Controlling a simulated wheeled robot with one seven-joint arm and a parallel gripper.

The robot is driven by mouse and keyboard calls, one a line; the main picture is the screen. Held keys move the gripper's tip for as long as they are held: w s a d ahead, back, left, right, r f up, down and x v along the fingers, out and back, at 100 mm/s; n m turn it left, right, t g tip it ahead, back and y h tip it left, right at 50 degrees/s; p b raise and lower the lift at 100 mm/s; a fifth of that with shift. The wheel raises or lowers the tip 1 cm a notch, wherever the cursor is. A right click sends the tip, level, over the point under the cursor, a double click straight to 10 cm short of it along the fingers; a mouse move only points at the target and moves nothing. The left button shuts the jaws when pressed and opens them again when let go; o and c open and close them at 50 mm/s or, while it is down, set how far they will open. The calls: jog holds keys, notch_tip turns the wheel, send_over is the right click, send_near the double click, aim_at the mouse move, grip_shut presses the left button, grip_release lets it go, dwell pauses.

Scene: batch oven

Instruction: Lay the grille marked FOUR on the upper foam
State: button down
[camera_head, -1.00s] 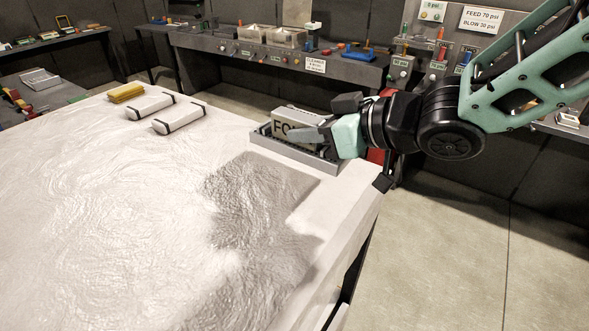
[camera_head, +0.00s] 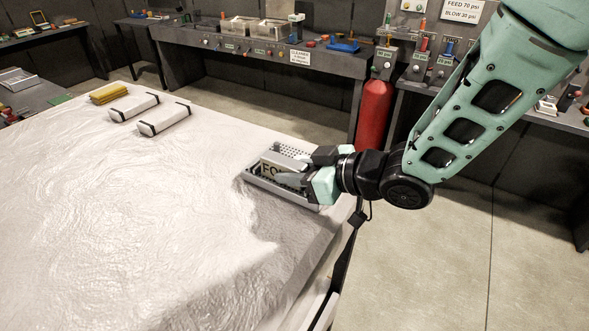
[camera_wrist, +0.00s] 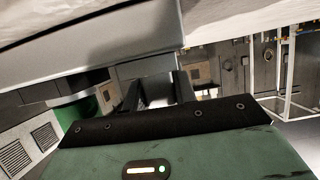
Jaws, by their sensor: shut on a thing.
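The grey grille (camera_head: 250,177), with a pale plate on it reading "FO" and the rest hidden by my finger, is at the right corner of the white wrinkled surface (camera_head: 150,220). My gripper (camera_head: 300,180) is shut on its right side. I cannot tell whether the grille touches the surface. In the wrist view a grey slab (camera_wrist: 100,45) fills the upper left beyond my fingers. Two white blocks with black bands, one farther (camera_head: 134,106) and one nearer (camera_head: 164,119), lie at the back left. I cannot tell which thing is the upper foam.
A yellow stack (camera_head: 108,93) lies beside the farther white block. A red cylinder (camera_head: 373,116) stands on the floor behind my gripper. A long grey bench (camera_head: 240,44) runs along the back. The middle of the white surface is clear.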

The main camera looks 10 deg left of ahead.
jog(key=shift+f, duration=0.1)
jog(key=c, duration=1.1)
grip_release()
